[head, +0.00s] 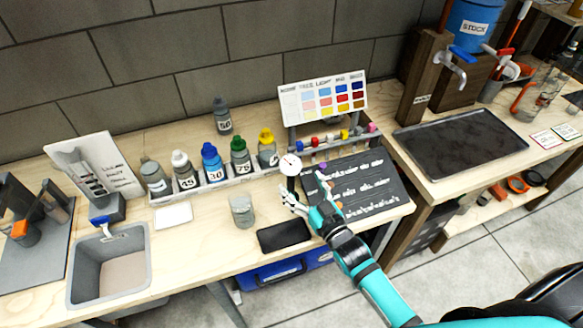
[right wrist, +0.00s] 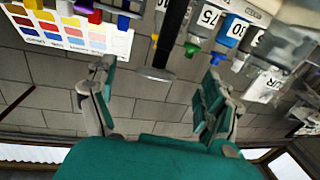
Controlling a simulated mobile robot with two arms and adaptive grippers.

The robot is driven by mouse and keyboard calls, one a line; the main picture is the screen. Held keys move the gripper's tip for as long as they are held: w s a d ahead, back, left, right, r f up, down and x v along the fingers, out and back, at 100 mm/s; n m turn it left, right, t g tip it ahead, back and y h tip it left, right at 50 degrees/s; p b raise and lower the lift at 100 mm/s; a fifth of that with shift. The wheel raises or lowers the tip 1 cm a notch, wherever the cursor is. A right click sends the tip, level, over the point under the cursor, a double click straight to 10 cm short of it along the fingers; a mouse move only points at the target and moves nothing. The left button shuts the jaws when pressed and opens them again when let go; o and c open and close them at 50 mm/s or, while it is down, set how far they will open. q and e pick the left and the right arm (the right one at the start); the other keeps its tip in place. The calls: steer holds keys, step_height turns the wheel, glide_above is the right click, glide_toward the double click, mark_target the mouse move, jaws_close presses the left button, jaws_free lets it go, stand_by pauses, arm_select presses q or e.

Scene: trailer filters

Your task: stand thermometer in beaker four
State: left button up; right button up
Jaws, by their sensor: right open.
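A thermometer (head: 290,165) with a round white dial stands near the middle of the bench, its dark stem below the dial. My right gripper (head: 303,188) is open, with fingers spread beside the stem. In the right wrist view, a black upright piece (right wrist: 172,32), apparently that stem, shows between the spread fingers (right wrist: 157,75); no grip on it is visible. A small grey beaker (head: 242,211) stands on the bench left of the gripper. I cannot read a number on it. My left gripper is out of view.
Several numbered bottles (head: 211,162) stand in a rack behind the beaker. A black slab (head: 284,235) lies near the front edge, and a dark lettered board (head: 362,190) lies right of the gripper. A sink (head: 110,268) is at left; a dark tray (head: 460,140) is on the right bench.

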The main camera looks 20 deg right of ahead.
mark_target(290, 167)
steer(key=w, duration=0.3)
steer(key=w+a, duration=0.1)
steer(key=w, duration=0.2)
steer(key=shift+a+p, duration=0.1)
steer(key=shift+p, duration=0.25)
steer(key=c, duration=1.3)
steer(key=shift+w+a, duration=0.1)
steer(key=shift+w, duration=0.05)
jaws_close()
steer(key=shift+r, duration=0.1)
